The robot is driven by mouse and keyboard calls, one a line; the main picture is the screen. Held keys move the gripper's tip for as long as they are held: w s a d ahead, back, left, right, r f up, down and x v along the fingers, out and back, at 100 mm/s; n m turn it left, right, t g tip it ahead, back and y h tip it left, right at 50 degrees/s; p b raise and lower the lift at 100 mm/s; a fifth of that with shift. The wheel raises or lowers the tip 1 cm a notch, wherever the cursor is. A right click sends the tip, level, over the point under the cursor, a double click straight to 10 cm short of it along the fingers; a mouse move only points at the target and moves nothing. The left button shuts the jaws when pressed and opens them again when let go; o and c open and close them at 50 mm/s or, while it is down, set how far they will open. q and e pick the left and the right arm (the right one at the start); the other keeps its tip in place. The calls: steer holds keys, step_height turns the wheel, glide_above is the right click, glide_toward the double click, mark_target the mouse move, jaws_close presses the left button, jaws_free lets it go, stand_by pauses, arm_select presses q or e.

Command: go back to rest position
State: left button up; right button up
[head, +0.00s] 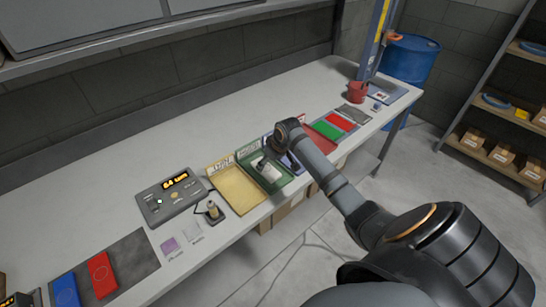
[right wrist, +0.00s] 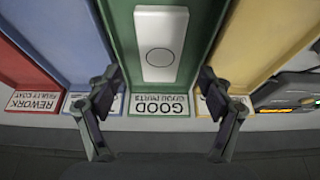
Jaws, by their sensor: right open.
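My right gripper (head: 267,160) is over the green tray (head: 247,152) on the bench. In the right wrist view, my right gripper (right wrist: 158,108) shows two fingers spread wide apart with nothing between them. Ahead of the fingers, a white plate with a ring mark (right wrist: 160,45) lies in the green tray (right wrist: 190,50), whose front label reads GOOD. In the head view the gripper and wrist partly cover this tray and the plate. My left gripper is in neither view.
A yellow tray (head: 235,190) and a red tray (head: 320,139) flank the green and blue ones. A grey device with a lit display (head: 170,197) stands left of them. A red mug (head: 358,94) stands far right.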

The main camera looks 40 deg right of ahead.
steer(key=v, duration=0.7)
steer(key=shift+r, duration=0.2)
steer(key=shift+s, duration=0.15)
steer(key=shift+n+g, duration=0.3)
steer(key=shift+n, duration=0.3)
steer(key=s+a+f, duration=0.4)
steer(key=s+a, duration=0.1)
steer(key=s+a+f, duration=0.3)
steer(key=shift+s+a, duration=0.15)
steer(key=shift+s, duration=0.1)
steer(key=s+a+m+h, duration=0.1)
steer(key=s+a, duration=0.4)
steer(key=s, duration=0.9)
steer(key=s+d+f+g, duration=0.1)
steer(key=s+f, duration=0.1)
steer(key=f, duration=1.2)
steer(key=s+d+f+g, duration=0.1)
steer(key=s+d+f, duration=0.1)
steer(key=f, duration=1.2)
steer(key=s+f, duration=1.4)
steer(key=s, duration=0.3)
steer(key=shift+s+d+f+m+g, duration=0.25)
steer(key=shift+d+m+g, duration=0.05)
steer(key=shift+d, duration=0.05)
